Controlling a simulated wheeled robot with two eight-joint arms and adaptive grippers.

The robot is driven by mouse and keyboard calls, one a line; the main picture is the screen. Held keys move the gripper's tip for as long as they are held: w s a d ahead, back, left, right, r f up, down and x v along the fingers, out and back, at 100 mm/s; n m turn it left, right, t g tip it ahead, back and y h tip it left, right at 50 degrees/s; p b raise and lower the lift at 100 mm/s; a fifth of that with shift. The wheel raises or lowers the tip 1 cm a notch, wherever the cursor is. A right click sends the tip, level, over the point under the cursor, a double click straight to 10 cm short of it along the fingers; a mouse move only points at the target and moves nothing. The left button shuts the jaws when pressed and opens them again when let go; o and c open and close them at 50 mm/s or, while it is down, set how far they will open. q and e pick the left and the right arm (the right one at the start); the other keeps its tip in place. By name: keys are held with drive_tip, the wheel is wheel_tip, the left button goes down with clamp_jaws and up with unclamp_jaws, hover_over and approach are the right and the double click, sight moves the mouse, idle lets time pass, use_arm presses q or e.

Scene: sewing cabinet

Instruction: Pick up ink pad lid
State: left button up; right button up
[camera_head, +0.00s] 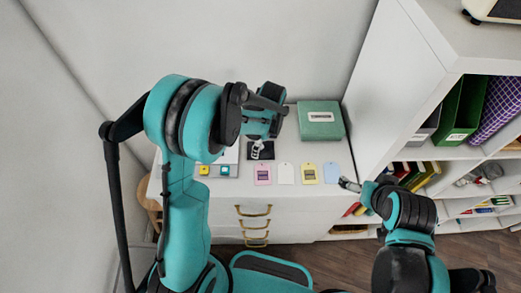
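A small black item (267,153), which looks like the ink pad, lies on the white cabinet top behind the row of tags. I cannot tell its lid apart from its base at this size. My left gripper (256,150) points down right at this item and covers part of it. I cannot tell whether its fingers touch the item or are closed on it. My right gripper (347,184) is at the right front edge of the cabinet top, beside the blue tag, away from the black item. Its finger opening is too small to make out.
Pink (263,175), white (286,174), yellow (309,174) and blue (332,173) tags lie in a row. A green box (320,121) stands at the back right. Yellow (204,170) and teal (225,171) blocks sit at the left. A white shelf (398,75) rises at the right.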

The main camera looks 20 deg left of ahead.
sight(267, 150)
use_arm(q)
drive_tip(key=shift+a+f, duration=0.15)
drive_tip(key=shift+f, duration=1.4)
drive_tip(key=shift+r, duration=0.1)
drive_tip(key=c, duration=1.2)
drive_tip(key=shift+s, duration=0.2)
drive_tip(key=shift+c, duration=1.2)
